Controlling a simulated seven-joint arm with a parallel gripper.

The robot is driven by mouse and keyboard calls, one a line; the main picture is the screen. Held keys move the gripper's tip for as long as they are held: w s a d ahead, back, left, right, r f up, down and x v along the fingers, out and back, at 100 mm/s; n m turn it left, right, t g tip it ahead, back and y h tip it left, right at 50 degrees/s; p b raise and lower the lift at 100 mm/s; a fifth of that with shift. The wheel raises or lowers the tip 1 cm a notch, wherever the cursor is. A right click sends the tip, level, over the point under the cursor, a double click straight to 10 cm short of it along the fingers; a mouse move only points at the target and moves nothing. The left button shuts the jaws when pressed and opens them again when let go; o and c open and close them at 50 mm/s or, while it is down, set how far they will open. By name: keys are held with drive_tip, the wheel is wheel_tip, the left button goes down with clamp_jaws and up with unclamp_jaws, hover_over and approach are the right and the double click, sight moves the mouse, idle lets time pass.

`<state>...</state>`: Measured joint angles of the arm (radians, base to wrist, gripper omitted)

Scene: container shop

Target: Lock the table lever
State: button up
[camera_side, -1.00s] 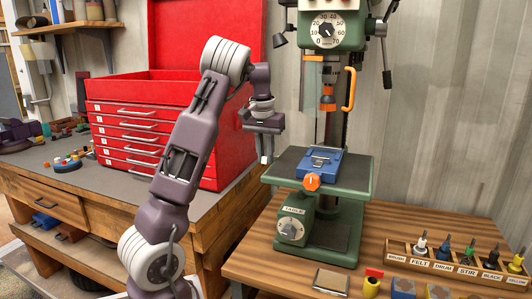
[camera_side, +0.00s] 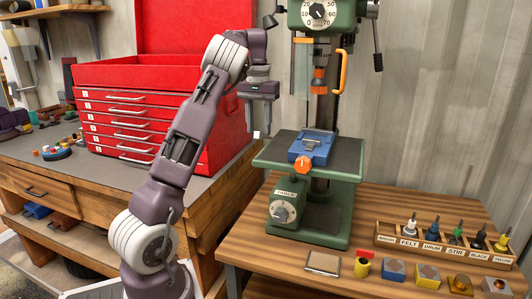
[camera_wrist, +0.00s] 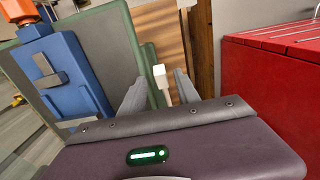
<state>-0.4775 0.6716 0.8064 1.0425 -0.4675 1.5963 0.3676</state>
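The table lever shows only as a small white tip (camera_side: 256,134) at the left edge of the green drill-press table (camera_side: 345,158). In the wrist view, the white tip (camera_wrist: 161,74) with a thin pale part below it stands beside the table's edge. My gripper (camera_side: 257,112) hangs just above the tip in the side view. In the wrist view, my gripper's fingers (camera_wrist: 159,88) are apart, one on each side of the line to the tip, with nothing clamped between them. The lever's lower part and its joint to the table are hidden.
A blue vise (camera_side: 316,142) with an orange knob sits on the table. A red tool chest (camera_side: 130,110) stands close to my gripper's left. A rack of labelled markers (camera_side: 440,246) and small blocks lie on the bench. A dial box labelled TABLE (camera_side: 284,211) is below.

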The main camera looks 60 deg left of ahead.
wheel_tip(320, 180, up, 6)
drive_tip(key=shift+s, duration=0.1)
drive_tip(key=s+d+r+m+t, duration=0.1)
drive_tip(key=d+r+t, duration=0.3)
drive_tip(key=d, duration=0.8)
drive_tip(key=s+d+f+m, duration=0.2)
drive_tip(key=s+d, duration=0.3)
drive_tip(key=d, duration=0.5)
drive_tip(key=s+d+f+m, duration=0.2)
drive_tip(key=s+d, duration=0.4)
drive_tip(key=d, duration=0.4)
drive_tip(key=shift+s+m+t+h, duration=0.15)
drive_tip(key=shift+m+t+h, duration=0.15)
drive_tip(key=shift+m, duration=0.3)
